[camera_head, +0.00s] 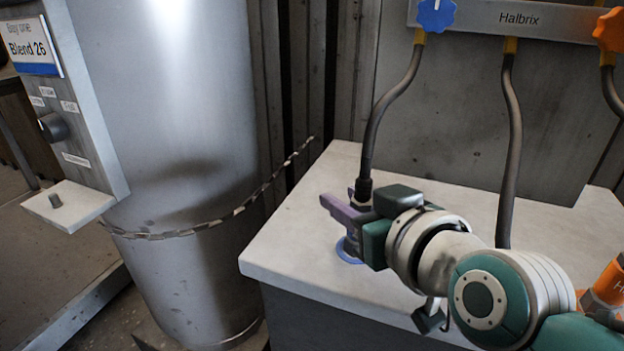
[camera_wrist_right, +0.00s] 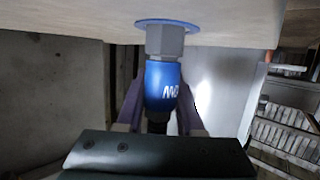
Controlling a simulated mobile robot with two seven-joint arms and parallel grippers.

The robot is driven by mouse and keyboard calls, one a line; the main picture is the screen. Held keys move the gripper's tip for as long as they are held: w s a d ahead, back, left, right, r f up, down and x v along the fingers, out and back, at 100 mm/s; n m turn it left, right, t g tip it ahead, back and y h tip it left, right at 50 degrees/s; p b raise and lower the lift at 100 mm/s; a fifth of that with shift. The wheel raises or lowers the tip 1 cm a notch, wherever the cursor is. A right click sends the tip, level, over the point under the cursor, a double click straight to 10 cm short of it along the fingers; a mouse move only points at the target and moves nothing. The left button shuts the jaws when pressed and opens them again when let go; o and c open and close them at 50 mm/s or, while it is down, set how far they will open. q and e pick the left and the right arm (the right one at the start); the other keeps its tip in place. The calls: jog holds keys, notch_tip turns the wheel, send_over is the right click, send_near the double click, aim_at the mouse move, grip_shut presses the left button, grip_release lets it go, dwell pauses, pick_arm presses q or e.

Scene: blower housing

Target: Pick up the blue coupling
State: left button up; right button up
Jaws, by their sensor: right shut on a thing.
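The blue coupling (camera_wrist_right: 162,86) with white lettering shows in the right wrist view. It sits at a grey hexagonal fitting (camera_wrist_right: 165,41) on a blue ring (camera_wrist_right: 195,25) on the worktop. My right gripper (camera_wrist_right: 160,98) is shut on the coupling, one purple finger on each side. In the head view my right gripper (camera_head: 347,208) is low over the worktop, and its fingers hide the coupling. Part of the blue ring (camera_head: 347,252) shows below them. A dark hose (camera_head: 372,130) rises from the grasped spot towards a blue valve knob (camera_head: 436,14). My left gripper is in neither view.
A panel marked Halbrix (camera_head: 520,18) stands behind the pale worktop (camera_head: 285,245). A second hose (camera_head: 508,150) hangs behind my right arm. An orange part (camera_head: 608,285) stands at the right edge. A large metal cylinder (camera_head: 185,120) is left of the worktop.

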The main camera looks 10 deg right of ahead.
grip_shut()
jog(key=shift+r, duration=0.1)
jog(key=shift+r+p, duration=0.35)
jog(key=shift+r, duration=0.25)
notch_tip(320, 180, up, 19)
jog(key=p, duration=0.7)
jog(key=shift+f, duration=0.15)
